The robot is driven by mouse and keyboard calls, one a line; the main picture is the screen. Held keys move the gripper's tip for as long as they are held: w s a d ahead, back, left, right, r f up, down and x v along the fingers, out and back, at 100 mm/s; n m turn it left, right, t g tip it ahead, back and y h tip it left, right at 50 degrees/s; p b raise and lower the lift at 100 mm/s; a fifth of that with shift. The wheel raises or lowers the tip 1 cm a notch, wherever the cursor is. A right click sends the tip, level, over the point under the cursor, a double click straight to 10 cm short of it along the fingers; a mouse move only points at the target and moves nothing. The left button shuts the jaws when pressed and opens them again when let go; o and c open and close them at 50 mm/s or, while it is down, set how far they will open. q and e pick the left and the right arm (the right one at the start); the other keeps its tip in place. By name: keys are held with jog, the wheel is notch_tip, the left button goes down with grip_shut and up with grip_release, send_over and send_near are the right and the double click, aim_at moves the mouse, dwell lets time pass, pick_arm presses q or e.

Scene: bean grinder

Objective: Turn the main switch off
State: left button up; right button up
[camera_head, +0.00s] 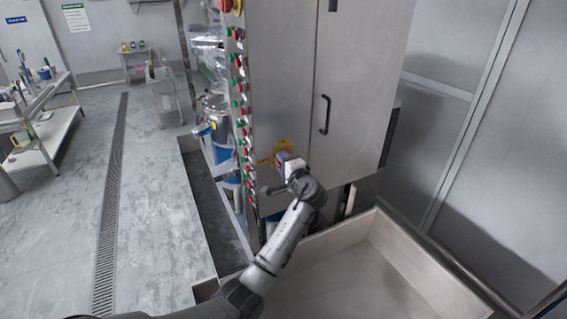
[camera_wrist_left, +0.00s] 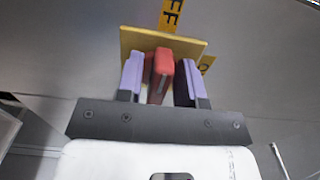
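The main switch is a red knob (camera_wrist_left: 161,76) on a yellow plate (camera_wrist_left: 150,41) in the left wrist view. The plate is fixed to the grey cabinet, and its yellow edge (camera_head: 284,145) also shows in the head view. My left gripper (camera_head: 284,157) is at the switch. In the left wrist view its two purple-padded fingers (camera_wrist_left: 160,80) stand one on each side of the knob. A narrow gap seems to show beside the knob, so the fingers look open around it. The knob is hidden by the gripper in the head view. My right gripper is not in view.
A column of red and green buttons (camera_head: 240,110) runs down the cabinet's left edge. A door handle (camera_head: 325,115) is on the cabinet (camera_head: 362,70) to the right of the switch. Yellow labels with black letters (camera_wrist_left: 171,14) lie by the plate. A low-walled tray (camera_head: 400,262) lies below.

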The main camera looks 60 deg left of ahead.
pick_arm(q)
jog(key=shift+o, duration=0.6)
jog(key=shift+d, duration=0.3)
jog(key=s+d+b, duration=0.1)
jog(key=d+b, duration=0.1)
jog(key=d, duration=1.1)
jog(key=shift+d, duration=0.1)
